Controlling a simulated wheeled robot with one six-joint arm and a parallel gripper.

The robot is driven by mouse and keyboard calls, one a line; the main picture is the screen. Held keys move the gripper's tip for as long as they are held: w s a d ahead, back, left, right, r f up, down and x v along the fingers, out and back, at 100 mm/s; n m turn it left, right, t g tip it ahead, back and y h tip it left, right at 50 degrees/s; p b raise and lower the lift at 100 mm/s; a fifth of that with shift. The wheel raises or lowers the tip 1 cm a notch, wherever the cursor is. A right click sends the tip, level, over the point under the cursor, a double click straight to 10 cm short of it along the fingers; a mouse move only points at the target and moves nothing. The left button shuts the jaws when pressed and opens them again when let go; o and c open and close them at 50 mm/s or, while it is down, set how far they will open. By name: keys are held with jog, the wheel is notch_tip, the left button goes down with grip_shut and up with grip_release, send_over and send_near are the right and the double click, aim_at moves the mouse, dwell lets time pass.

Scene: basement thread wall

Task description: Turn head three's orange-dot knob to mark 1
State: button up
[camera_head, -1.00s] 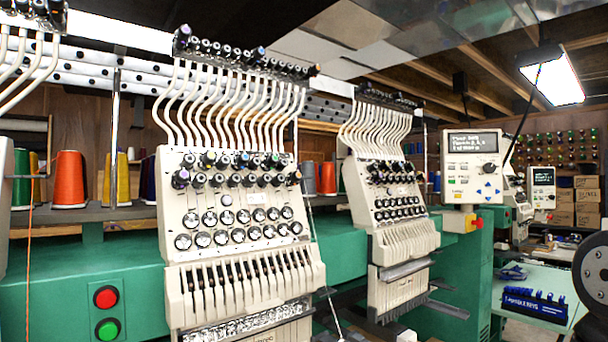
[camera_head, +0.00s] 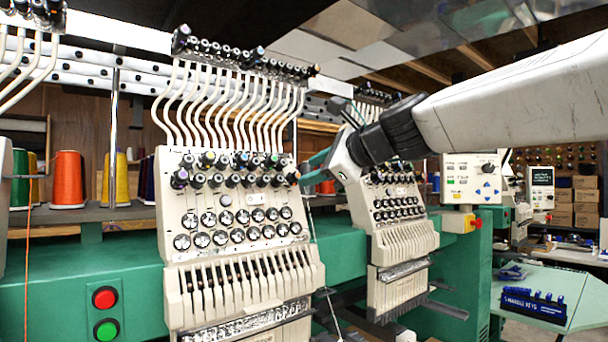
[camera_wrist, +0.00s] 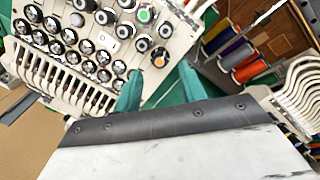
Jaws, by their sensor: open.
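The near embroidery head (camera_head: 235,215) carries rows of black knobs with coloured dots. In the wrist view, the orange-dot knob (camera_wrist: 159,60) is at the right end of a row, with a green-dot knob (camera_wrist: 146,14) above it. My gripper (camera_wrist: 160,74) has two teal fingers spread apart and empty, one on each side below the orange-dot knob. I cannot tell whether they reach around it or stop short. In the head view my gripper (camera_head: 307,172) is at the right edge of the near head's knob rows. The mark the knob points at is too small to read.
The second embroidery head (camera_head: 390,205) stands close behind my arm. Thread cones (camera_head: 68,180) sit on the shelf behind. A control panel (camera_head: 472,180) is at the right. White thread tubes (camera_head: 230,105) rise above the near head.

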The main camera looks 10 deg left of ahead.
aim_at(296, 177)
jog(key=x, duration=0.3)
jog(key=shift+w+a, duration=0.1)
jog(key=shift+a, duration=0.05)
jog(key=shift+c, duration=0.2)
grip_shut()
